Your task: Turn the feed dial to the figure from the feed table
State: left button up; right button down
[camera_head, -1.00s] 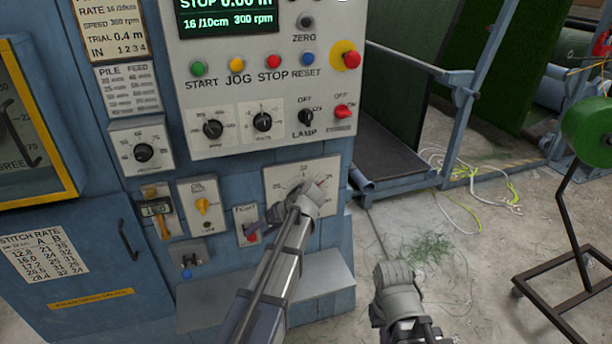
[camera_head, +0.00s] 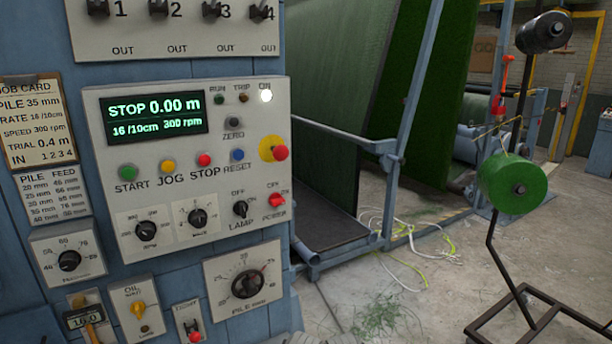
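The feed dial (camera_head: 69,261) is a black knob on a white plate at the left, below the feed table; its label is blurred and its pointer is too small to read surely. The feed table (camera_head: 52,198) is a white card headed PILE FEED, with several rows in mm that are hard to read. Above it the job card (camera_head: 32,115) reads PILE 35 mm, 16/10cm and 300 rpm. The larger pile dial (camera_head: 248,284) is at the lower middle, its pointer towards the upper right of its scale. Neither gripper can be made out in the head view.
The control panel (camera_head: 195,165) shows STOP 0.00 m, with buttons, knobs and a red stop button (camera_head: 280,153). A green reel (camera_head: 512,184) on a stand is at the right; cables lie on the floor.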

aim_at(68, 261)
jog(key=u, duration=1.55)
